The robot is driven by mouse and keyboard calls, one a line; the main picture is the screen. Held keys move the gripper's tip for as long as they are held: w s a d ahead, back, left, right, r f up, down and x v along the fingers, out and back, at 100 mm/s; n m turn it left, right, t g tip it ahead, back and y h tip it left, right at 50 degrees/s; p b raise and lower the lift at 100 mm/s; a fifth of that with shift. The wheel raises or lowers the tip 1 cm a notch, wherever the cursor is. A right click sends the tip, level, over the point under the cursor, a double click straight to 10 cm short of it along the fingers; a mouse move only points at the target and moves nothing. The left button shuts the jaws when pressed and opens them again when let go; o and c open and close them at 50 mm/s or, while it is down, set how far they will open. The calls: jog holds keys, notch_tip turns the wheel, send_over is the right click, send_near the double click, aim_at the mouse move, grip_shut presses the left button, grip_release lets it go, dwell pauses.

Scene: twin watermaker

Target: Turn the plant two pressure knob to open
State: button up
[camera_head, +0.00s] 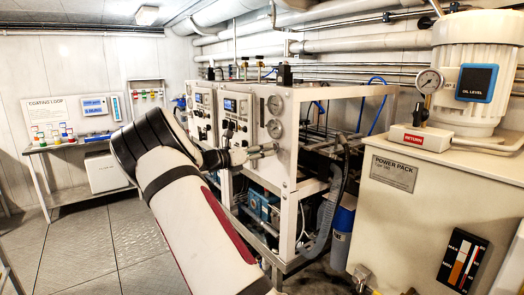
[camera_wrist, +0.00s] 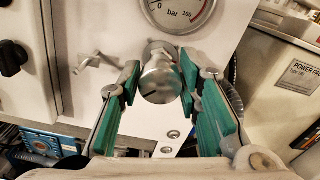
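A round silver knob (camera_wrist: 162,82) with a dark mark on its face sits on the white panel, just below a bar pressure gauge (camera_wrist: 180,8), in the wrist view. My gripper (camera_wrist: 160,78) has its green-padded fingers spread, one on each side of the knob. A narrow gap shows on the left; on the right the finger is very close, and I cannot tell if it touches. In the head view my gripper (camera_head: 262,152) reaches the front of the nearer plant panel (camera_head: 285,165), below two round gauges (camera_head: 275,128). The knob is too small to make out there.
A small silver T-handle (camera_wrist: 98,62) sticks out left of the knob, close to the left finger. A black knob (camera_wrist: 12,58) is farther left. The power pack (camera_head: 400,195) stands right of the plant frame. Open floor (camera_head: 95,250) lies to the left.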

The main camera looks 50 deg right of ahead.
jog(key=shift+o, duration=1)
jog(key=shift+r, duration=0.1)
jog(key=shift+w+a, duration=0.1)
jog(key=shift+a, duration=0.05)
jog(key=v, duration=1.1)
jog(key=shift+a, duration=0.35)
